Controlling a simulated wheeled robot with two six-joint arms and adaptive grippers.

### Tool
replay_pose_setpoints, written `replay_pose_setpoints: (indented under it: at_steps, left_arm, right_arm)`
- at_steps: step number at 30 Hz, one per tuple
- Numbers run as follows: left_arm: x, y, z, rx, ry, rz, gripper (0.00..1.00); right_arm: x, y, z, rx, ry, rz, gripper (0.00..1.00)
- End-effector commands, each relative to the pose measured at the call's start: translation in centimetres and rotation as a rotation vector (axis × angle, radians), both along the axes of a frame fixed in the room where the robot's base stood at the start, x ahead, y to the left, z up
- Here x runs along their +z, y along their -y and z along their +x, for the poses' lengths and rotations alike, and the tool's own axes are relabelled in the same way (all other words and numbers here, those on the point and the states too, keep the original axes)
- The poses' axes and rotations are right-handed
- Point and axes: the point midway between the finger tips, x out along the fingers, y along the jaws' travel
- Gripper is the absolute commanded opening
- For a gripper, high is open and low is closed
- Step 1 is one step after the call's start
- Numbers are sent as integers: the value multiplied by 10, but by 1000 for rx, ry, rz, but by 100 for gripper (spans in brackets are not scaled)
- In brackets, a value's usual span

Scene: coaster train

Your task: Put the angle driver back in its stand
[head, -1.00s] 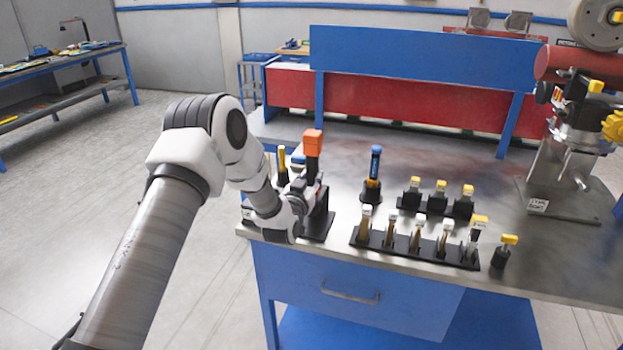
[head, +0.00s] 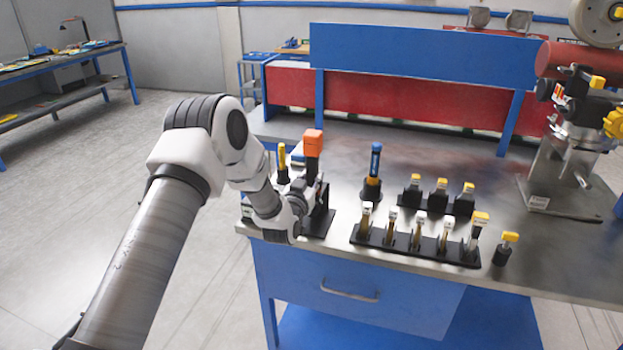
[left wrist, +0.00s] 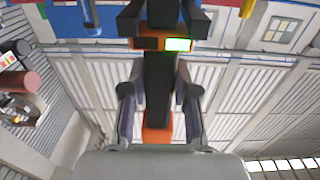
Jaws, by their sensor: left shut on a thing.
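The angle driver is upright, with an orange head (head: 313,142) above a dark body. My left gripper (head: 308,192) is shut on its body, coming from the left and front. In the left wrist view the black body of the angle driver (left wrist: 158,85) lies between the two fingers of my left gripper (left wrist: 160,103), with an orange band and a lit green display. The black stand (head: 320,224) is at the bench's left front, right behind and beside the gripper. My wrist hides the driver's lower end, so I cannot tell whether it is seated. My right gripper is out of view.
A black rack (head: 400,244) of yellow-capped tools stands to the right, with a shorter rack (head: 435,205) behind it. A blue-topped tool (head: 374,168) and a yellow-handled one (head: 282,162) stand nearby. A machine (head: 565,150) stands far right. The bench's middle back is clear.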

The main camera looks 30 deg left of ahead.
Motion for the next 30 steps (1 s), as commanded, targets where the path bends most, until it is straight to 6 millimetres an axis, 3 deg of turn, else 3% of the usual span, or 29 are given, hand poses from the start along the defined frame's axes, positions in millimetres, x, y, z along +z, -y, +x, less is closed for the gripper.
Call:
replay_pose_setpoints:
  at_steps: [15,16,18,30]
  left_arm:
    - [-4,0,1,0,7,2,0]
    - [-3,0,1,0,7,2,39]
    - [-4,0,1,0,6,1,58]
    - [-8,2,-9,0,-4,-2,58]
  right_arm:
    - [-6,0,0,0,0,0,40]
    - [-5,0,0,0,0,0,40]
    - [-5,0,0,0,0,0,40]
    - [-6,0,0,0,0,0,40]
